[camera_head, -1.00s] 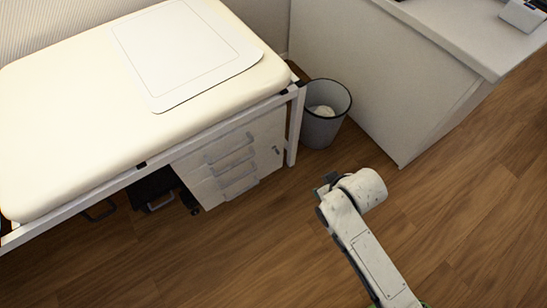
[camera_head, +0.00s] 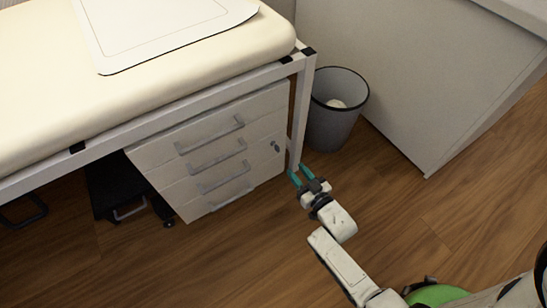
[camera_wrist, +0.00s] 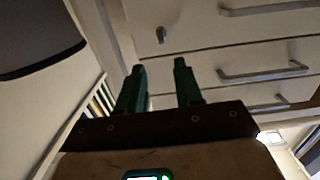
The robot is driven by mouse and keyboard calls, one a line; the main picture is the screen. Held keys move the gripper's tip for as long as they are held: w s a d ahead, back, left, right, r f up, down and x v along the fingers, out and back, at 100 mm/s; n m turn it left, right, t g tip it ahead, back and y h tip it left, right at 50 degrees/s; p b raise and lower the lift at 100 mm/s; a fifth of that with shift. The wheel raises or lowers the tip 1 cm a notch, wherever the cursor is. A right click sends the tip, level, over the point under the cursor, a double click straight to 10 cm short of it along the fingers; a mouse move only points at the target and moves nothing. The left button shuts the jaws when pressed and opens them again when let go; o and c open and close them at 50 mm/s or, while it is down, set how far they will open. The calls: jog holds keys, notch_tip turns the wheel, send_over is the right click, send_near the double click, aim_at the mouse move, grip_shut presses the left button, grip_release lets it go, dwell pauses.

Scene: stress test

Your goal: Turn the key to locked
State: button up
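A small dark key (camera_head: 276,146) sits in the lock near the right edge of the white drawer cabinet (camera_head: 165,155), level with the upper drawers. It also shows in the wrist view (camera_wrist: 160,34), sticking out from the cabinet front. My gripper (camera_head: 301,174) has green fingers and is in front of the cabinet's right side, beside the table leg, apart from the key. In the wrist view the two fingers (camera_wrist: 160,72) stand apart with nothing between them. The key lies beyond the fingertips, between their lines. How far the key is turned is too small to tell.
A padded table (camera_head: 120,85) with a white frame stands over the cabinet; its leg (camera_head: 301,115) is close to my gripper. A grey waste bin (camera_head: 333,115) is right of the leg, before a white desk (camera_head: 400,70). The wooden floor in front is clear.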

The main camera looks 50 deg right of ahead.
aim_at(279, 150)
jog(key=shift+t, duration=0.3)
jog(key=b+x, duration=0.1)
jog(key=x, duration=0.2)
jog(key=b+x, duration=0.1)
jog(key=x, duration=0.3)
jog(key=b+x, duration=0.1)
jog(key=x, duration=0.3)
jog(key=shift+f+b, duration=0.35)
jog(key=shift+b, duration=0.05)
jog(key=shift+c, duration=0.5)
jog(key=shift+s, duration=0.1)
grip_shut()
